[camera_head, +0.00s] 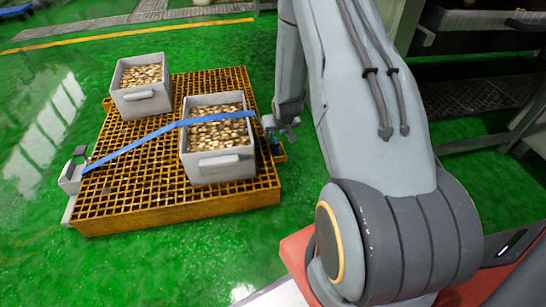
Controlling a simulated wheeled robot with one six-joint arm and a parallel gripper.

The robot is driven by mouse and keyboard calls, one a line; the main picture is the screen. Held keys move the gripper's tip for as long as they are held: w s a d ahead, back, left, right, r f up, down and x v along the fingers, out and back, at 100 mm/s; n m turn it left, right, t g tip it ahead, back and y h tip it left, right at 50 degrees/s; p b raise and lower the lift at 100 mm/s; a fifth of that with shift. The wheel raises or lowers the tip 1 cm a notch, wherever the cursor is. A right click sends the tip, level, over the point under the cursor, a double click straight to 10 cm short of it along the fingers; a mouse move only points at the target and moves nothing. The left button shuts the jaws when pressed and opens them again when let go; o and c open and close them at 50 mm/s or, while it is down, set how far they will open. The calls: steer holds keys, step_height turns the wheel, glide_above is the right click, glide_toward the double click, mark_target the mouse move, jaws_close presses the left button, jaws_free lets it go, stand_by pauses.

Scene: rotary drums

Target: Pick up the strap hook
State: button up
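A blue strap (140,143) runs from a grey bracket (72,172) at the left edge of the yellow grid pallet (130,190). It passes over the nearer grey bin and ends close to my gripper (280,126) at the pallet's right side. The strap hook cannot be made out clearly; the strap's right end is small and partly hidden by my gripper. My gripper is small in view, beside the right bin. Whether its fingers are open, or shut on the hook, cannot be told.
The nearer grey bin (221,168) and the farther grey bin (146,103) stand on the pallet, filled with brownish pieces. A small dark fitting with a yellow base (281,156) sits at the pallet's right edge. Green floor (60,270) is clear around the pallet; grey machinery stands at right.

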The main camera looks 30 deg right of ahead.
mark_target(276, 141)
steer(key=shift+t, duration=0.3)
steer(key=f, duration=0.2)
steer(key=w+d+f+b, duration=0.1)
steer(key=f, duration=0.1)
steer(key=d+f+b, duration=0.1)
steer(key=f, duration=0.1)
steer(key=shift+w+f, duration=0.2)
steer(key=shift+w, duration=0.1)
steer(key=shift+w+r+b+x, duration=0.15)
steer(key=shift+b+x, duration=0.65)
steer(key=shift+x, duration=0.4)
steer(key=shift+w+b+x, duration=0.1)
steer(key=shift+b+x, duration=0.7)
steer(key=shift+x, duration=0.4)
steer(key=shift+w+r+b+x, duration=0.15)
steer(key=shift+b+x, duration=0.65)
steer(key=shift+x, duration=0.45)
jaws_close()
